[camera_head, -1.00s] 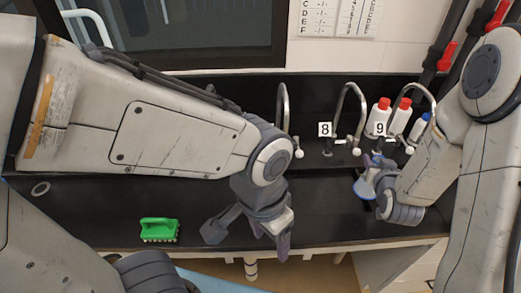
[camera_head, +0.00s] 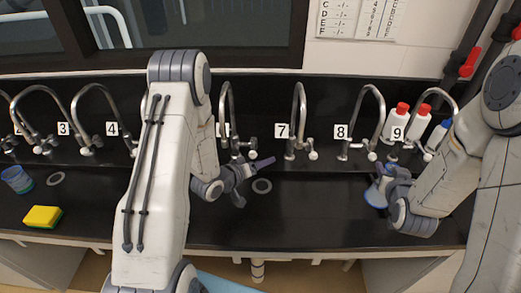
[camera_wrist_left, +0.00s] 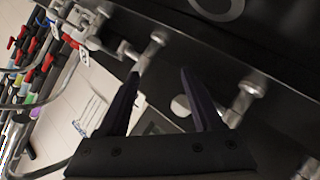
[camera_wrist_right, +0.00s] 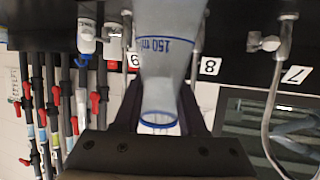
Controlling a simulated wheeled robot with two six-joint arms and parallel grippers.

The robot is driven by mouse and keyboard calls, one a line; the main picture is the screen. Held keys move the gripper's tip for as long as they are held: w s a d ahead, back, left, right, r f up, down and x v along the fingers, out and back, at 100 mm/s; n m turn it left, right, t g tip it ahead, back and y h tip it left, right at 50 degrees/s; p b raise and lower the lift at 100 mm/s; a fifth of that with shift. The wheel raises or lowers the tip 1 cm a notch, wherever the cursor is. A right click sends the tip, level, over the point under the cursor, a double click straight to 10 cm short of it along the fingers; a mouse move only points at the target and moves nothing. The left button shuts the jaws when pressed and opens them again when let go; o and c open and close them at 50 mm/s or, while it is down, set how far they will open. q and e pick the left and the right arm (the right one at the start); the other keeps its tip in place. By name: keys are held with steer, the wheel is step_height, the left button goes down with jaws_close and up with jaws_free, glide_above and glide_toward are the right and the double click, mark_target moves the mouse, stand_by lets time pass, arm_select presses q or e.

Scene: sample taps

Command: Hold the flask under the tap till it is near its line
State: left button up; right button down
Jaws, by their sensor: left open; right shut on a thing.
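The flask (camera_head: 374,196) is clear with a blue-tinted base. It hangs over the black counter from my right gripper (camera_head: 388,172). In the right wrist view the flask (camera_wrist_right: 167,70) carries a blue line marked 150 ml, and my right gripper (camera_wrist_right: 160,115) is shut around its neck. No liquid level can be made out. The tap by label 8 (camera_head: 374,110) and the tap by label 9 (camera_head: 447,105) are nearest the flask. Whether it is directly under a spout, I cannot tell. My left gripper (camera_head: 252,180) is open and empty, left of label 7, above the counter.
More taps (camera_head: 95,105) line the back to the left. Red-capped bottles (camera_head: 394,122) stand behind at the right. The counter between my grippers is clear (camera_head: 320,205).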

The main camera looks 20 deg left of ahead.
mark_target(250, 157)
steer(key=shift+s+d+r, duration=0.1)
steer(key=shift+d, duration=0.45)
arm_select(q)
steer(key=a+n+t, duration=0.1)
steer(key=s+a+n+t, duration=0.1)
steer(key=a+t, duration=0.1)
steer(key=a+n+t, duration=0.1)
steer(key=n, duration=0.1)
steer(key=shift+s+a+r+t, duration=0.15)
steer(key=shift+a+r+t, duration=0.2)
steer(key=shift+r+t, duration=0.05)
arm_select(e)
steer(key=shift+r, duration=0.15)
arm_select(q)
steer(key=p+x, duration=0.2)
steer(key=x, duration=0.4)
steer(key=shift+p, duration=0.3)
arm_select(e)
step_height(250, 157, up, 2)
steer(key=shift+r, duration=0.1)
arm_select(q)
steer(key=shift+w+d, duration=0.1)
steer(key=shift+w, duration=0.3)
jaws_close()
steer(key=shift+f, duration=0.1)
